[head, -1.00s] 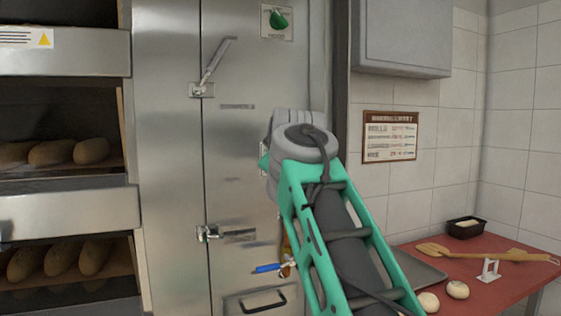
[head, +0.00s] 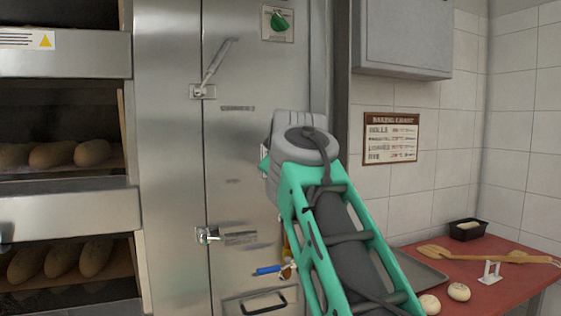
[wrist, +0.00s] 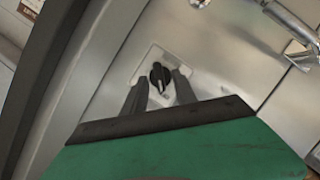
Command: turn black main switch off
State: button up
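The black main switch (wrist: 157,75) is a round black knob with a pale pointer mark, on a light plate (wrist: 150,61) on the steel panel. In the wrist view my gripper (wrist: 161,82) is open, with one dark finger on each side of the knob. The fingers look close to it; I cannot tell whether they touch it. In the head view my arm (head: 320,200) hides the switch and the fingers; only an edge of the plate (head: 263,153) shows.
A green knob (head: 280,21) sits higher on the steel panel (head: 240,140). A lever handle (head: 216,64) and a latch (head: 208,236) are left of my arm. A blue-handled tool (head: 270,269) hangs below. A grey wall box (head: 402,38) and red table (head: 500,280) are right.

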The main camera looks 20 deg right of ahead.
jog(key=v, duration=0.7)
jog(key=shift+s, duration=0.35)
jog(key=shift+a, duration=0.1)
notch_tip(320, 180, down, 10)
jog(key=a+m+g+y+p, duration=0.1)
jog(key=a+g+y+p, duration=0.15)
jog(key=p, duration=0.25)
jog(key=s+a+f+m+g+p, duration=0.1)
jog(key=s+a+f+g+p, duration=0.1)
jog(key=s+f, duration=0.4)
jog(key=s+a+f+m+g+y+p, duration=0.1)
jog(key=s+f, duration=0.5)
jog(key=f, duration=0.7)
jog(key=s+a+f+m+g+y+p, duration=0.1)
jog(key=s+a+f+m+g+p, duration=0.2)
jog(key=f, duration=0.7)
jog(key=s+a+g+p, duration=0.1)
jog(key=s+g, duration=0.1)
jog(key=s, duration=0.1)
jog(key=shift+s+f, duration=0.3)
jog(key=shift+a+g, duration=0.1)
jog(key=shift+g, duration=0.15)
